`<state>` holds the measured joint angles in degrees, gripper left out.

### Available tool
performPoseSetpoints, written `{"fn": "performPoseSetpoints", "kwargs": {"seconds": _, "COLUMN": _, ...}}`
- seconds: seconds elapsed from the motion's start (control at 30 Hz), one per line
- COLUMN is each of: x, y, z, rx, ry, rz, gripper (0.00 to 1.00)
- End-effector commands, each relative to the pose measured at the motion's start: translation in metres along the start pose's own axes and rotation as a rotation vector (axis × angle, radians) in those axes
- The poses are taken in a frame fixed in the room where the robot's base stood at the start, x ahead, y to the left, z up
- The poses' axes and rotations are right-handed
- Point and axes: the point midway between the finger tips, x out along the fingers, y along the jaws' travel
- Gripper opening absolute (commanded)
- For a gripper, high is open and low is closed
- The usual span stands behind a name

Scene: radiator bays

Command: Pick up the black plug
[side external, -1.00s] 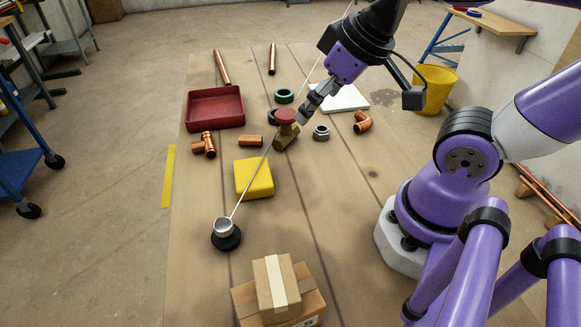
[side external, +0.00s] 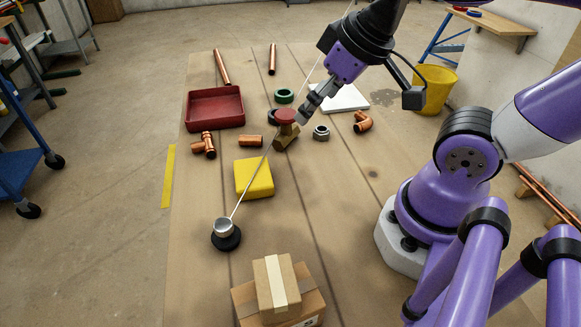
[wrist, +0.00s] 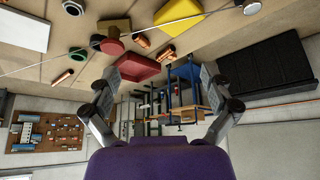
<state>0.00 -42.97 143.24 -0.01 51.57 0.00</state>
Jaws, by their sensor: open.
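A small black thing (side external: 272,117), likely the black plug, lies on the bench in the side view, mostly hidden behind a red-topped valve (side external: 285,116). In the wrist view a dark piece (wrist: 96,40) shows beside the valve's red cap (wrist: 112,46). My gripper (side external: 304,111) appears just right of the valve in the side view, tilted down toward the left. Its two fingers stand wide apart in the wrist view (wrist: 157,75), with nothing between them. I cannot tell its exact height above the bench.
A green ring (side external: 284,96), grey nut (side external: 321,133), copper elbow (side external: 363,122) and white slab (side external: 345,98) lie nearby. A red tray (side external: 215,122) is left, a yellow block (side external: 254,178) nearer. A thin rod rises from a black-based stand (side external: 226,240). Cardboard boxes (side external: 278,290) stand in front.

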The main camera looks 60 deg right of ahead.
Motion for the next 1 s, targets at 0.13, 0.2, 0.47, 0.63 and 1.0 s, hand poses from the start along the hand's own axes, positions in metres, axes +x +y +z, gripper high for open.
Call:
{"fn": "performPoseSetpoints", "kwargs": {"seconds": 0.13, "x": 0.0, "y": 0.0, "z": 0.0, "rx": 0.0, "ry": 0.0, "rz": 0.0, "gripper": 0.94}}
{"fn": "performPoseSetpoints", "kwargs": {"seconds": 0.2, "x": 0.002, "y": -0.002, "z": -0.001, "rx": -0.018, "ry": -0.004, "rz": -0.005, "gripper": 0.94}}
{"fn": "performPoseSetpoints", "kwargs": {"seconds": 0.47, "x": 0.046, "y": -0.058, "z": -0.014, "rx": -0.499, "ry": -0.087, "rz": -0.195, "gripper": 0.94}}
{"fn": "performPoseSetpoints", "kwargs": {"seconds": 0.63, "x": 0.076, "y": -0.103, "z": -0.011, "rx": -0.812, "ry": -0.099, "rz": -0.365, "gripper": 0.94}}
{"fn": "performPoseSetpoints", "kwargs": {"seconds": 1.0, "x": 0.123, "y": -0.136, "z": 0.005, "rx": -0.94, "ry": -0.095, "rz": -0.448, "gripper": 0.94}}
